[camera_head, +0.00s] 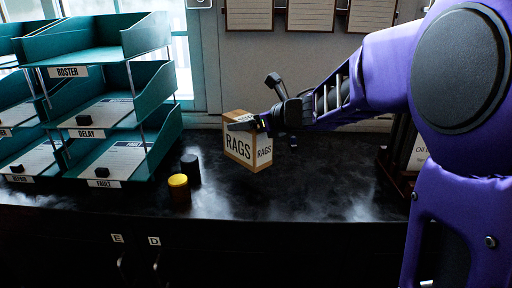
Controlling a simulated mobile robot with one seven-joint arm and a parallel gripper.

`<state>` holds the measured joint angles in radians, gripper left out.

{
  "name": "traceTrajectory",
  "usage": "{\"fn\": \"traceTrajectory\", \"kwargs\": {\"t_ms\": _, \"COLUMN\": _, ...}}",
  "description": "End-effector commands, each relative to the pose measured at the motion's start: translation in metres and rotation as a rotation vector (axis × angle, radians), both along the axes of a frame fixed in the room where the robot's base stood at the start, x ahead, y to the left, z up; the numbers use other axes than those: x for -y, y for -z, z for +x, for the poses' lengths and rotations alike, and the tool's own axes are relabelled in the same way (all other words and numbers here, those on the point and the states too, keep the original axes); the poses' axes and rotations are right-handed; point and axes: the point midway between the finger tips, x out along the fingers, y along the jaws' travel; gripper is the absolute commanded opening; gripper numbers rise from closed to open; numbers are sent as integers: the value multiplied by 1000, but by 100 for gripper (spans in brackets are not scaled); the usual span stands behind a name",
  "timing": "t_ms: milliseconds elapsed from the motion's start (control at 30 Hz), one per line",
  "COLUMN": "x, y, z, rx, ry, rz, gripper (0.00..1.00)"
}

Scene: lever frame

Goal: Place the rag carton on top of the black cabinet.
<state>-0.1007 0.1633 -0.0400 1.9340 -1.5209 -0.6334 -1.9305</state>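The rag carton (239,151) is a small tan box with white panels reading "RAGS" on two sides. It is near the middle of the head view, over the back part of the dark, glossy top of the black cabinet (275,198). My gripper (244,125) reaches in from the right and is closed at the carton's upper part, with one finger across its front face. The other finger is hidden. The carton looks slightly tilted; I cannot tell for sure whether its bottom touches the top.
Teal tiered trays (148,108) with papers and labels stand at the left. A yellow-lidded jar (179,190) and a black jar (190,168) stand left of the carton. A dark rack (396,160) is at the right, partly behind my arm. The front middle of the top is clear.

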Motion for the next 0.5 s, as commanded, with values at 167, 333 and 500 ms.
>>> {"fn": "traceTrajectory", "kwargs": {"t_ms": 167, "x": 0, "y": 21, "z": 0, "rx": 0, "ry": 0, "rz": 1, "gripper": 8}}
{"fn": "traceTrajectory", "kwargs": {"t_ms": 333, "x": 0, "y": 45, "z": 0, "rx": -1, "ry": 1, "rz": 1, "gripper": 8}}
{"fn": "traceTrajectory", "kwargs": {"t_ms": 500, "x": 0, "y": 58, "z": 0, "rx": 1, "ry": 1, "rz": 0, "gripper": 8}}
